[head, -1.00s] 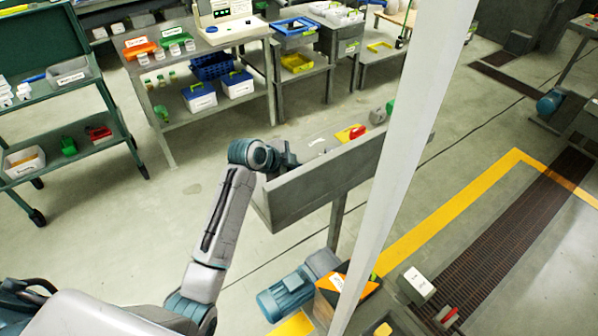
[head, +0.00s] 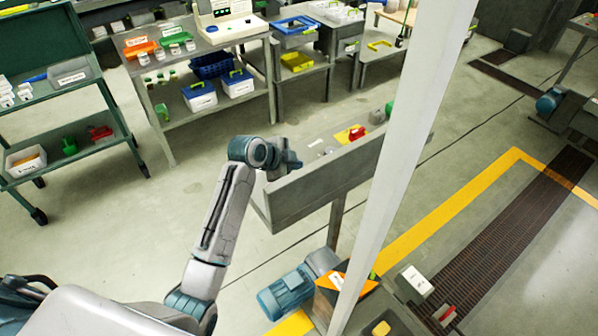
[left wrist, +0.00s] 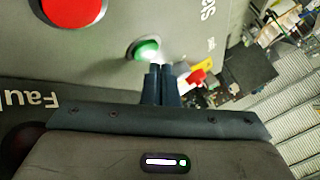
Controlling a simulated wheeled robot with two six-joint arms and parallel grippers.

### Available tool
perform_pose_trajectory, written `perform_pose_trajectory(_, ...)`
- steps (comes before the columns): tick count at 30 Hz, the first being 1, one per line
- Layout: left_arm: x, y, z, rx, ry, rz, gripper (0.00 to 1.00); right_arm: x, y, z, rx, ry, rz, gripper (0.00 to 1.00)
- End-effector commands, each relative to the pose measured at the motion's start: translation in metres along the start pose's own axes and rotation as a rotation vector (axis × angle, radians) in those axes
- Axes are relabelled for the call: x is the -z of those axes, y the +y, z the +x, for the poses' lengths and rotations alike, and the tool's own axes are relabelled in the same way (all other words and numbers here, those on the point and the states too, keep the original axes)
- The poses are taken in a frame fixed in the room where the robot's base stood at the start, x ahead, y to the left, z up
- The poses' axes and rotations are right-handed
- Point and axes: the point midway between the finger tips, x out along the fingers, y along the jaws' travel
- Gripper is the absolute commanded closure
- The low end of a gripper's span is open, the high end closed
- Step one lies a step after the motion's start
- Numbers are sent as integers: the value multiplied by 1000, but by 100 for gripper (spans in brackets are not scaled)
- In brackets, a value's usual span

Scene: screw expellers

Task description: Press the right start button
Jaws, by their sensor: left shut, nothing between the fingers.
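A grey control panel box (head: 325,184) stands on a post, seen from behind in the head view. In the left wrist view its face shows a green button (left wrist: 146,49), bright at its right side, and a large red button (left wrist: 72,9). Parts of lettering, "Sta" and "Faul", show on the panel. My left gripper (left wrist: 158,68) is shut and empty, its fingertips at the lower right edge of the green button. I cannot tell whether they touch it. In the head view the left gripper (head: 290,160) is at the panel's left end. My right gripper is not in view.
A red handle on a yellow plate (head: 351,134) sits at the panel's far side. A blue motor (head: 287,292) stands on the floor below. A workbench with bins (head: 205,50) and a green cart (head: 75,90) stand behind. Open floor lies between them and the panel.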

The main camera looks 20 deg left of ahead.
Motion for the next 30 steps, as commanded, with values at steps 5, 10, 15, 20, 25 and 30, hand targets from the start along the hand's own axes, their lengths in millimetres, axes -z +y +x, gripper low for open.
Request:
perform_pose_trajectory(5, 4, -4, -6, 1, 0, 0, 100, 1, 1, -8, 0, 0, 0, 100)
perform_pose_trajectory(10, 13, -14, -18, 1, 0, 1, 100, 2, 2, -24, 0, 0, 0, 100)
perform_pose_trajectory(15, 22, -22, -30, 1, 0, 1, 100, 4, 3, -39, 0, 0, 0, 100)
perform_pose_trajectory(20, 26, -26, -36, 1, 0, 0, 100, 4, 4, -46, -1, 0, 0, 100)
perform_pose_trajectory(25, 26, -26, -35, 1, 0, 0, 100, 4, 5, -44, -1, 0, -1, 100)
perform_pose_trajectory(30, 25, -26, -35, 1, 0, 0, 100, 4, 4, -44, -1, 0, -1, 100)
